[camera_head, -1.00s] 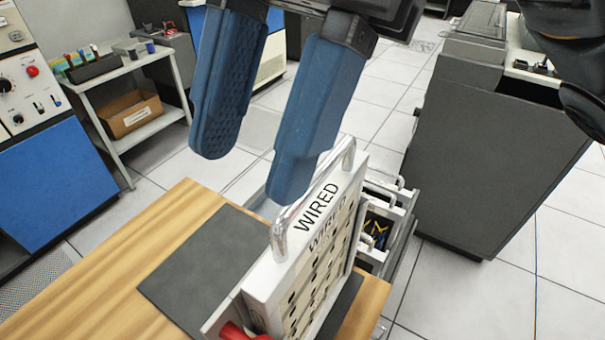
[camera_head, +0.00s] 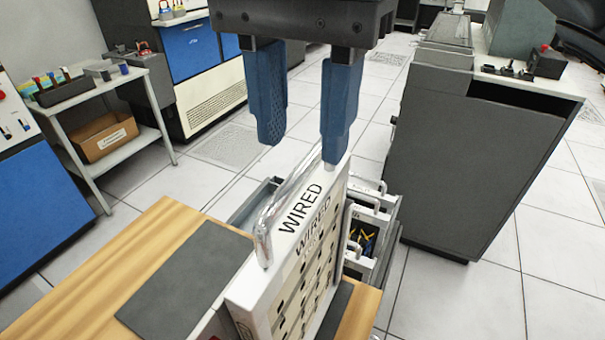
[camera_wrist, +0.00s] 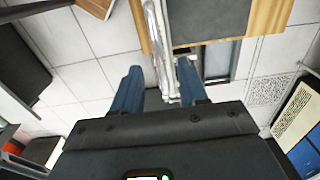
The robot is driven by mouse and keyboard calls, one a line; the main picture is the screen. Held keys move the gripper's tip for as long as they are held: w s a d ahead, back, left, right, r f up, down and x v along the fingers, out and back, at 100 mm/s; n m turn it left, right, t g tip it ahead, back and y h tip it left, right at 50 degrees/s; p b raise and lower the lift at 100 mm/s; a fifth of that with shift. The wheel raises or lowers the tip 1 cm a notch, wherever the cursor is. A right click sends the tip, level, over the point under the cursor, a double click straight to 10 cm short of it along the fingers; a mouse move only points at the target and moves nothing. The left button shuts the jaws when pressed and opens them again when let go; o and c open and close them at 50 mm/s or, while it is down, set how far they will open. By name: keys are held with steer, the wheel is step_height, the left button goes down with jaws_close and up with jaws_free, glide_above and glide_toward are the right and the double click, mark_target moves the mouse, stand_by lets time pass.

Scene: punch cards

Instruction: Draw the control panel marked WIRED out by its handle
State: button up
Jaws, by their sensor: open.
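The panel marked WIRED (camera_head: 285,265) stands upright, its light face with dark slots turned to the right. Its chrome handle (camera_head: 281,208) runs along the top edge, beside the printed word. My gripper (camera_head: 302,150) is open and empty, its two blue fingers pointing down above the far end of the handle. The right finger's tip overlaps the far end of the panel in the picture; I cannot tell if it touches. In the wrist view the handle (camera_wrist: 158,42) appears between the spread fingertips of my gripper (camera_wrist: 159,66).
A wooden table (camera_head: 125,260) with a dark mat (camera_head: 185,285) lies left of the panel. Behind the panel is a rack with other handled panels (camera_head: 365,225) and coloured wires. A dark grey cabinet (camera_head: 470,165) stands right. A small shelf cart (camera_head: 110,120) stands left. Open tiled floor lies between.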

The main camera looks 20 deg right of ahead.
mark_target(303, 165)
step_height(303, 165, down, 3)
steer(key=shift+f+b, duration=0.1)
steer(key=shift+b, duration=0.95)
steer(key=f+b, duration=0.1)
steer(key=b, duration=0.1)
steer(key=shift+f+b, duration=0.3)
steer(key=shift+f, duration=0.1)
jaws_close()
steer(key=shift+r, duration=0.1)
